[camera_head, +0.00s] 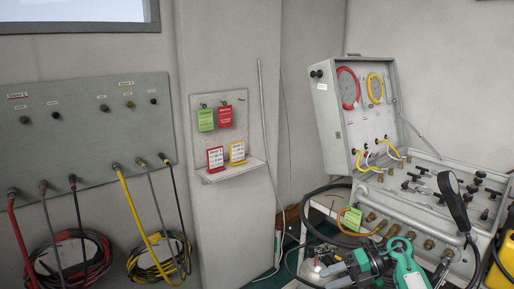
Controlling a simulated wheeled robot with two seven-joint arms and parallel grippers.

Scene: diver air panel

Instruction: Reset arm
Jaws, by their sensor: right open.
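My right gripper (326,264) is low in the head view, right of centre, in front of the open diver air panel case (340,130). Its jaws are open, and I see nothing held between them. The gripper overlaps the lower left part of the panel in the picture; whether it touches anything there I cannot tell. My left gripper is not in view.
A grey wall panel (90,98) at the left carries hoses, with a red coil (70,262) and a yellow coil (158,262) below. A small shelf (232,170) holds red and yellow cards. Green (205,120) and red (225,116) tags hang above. Cables crowd the case.

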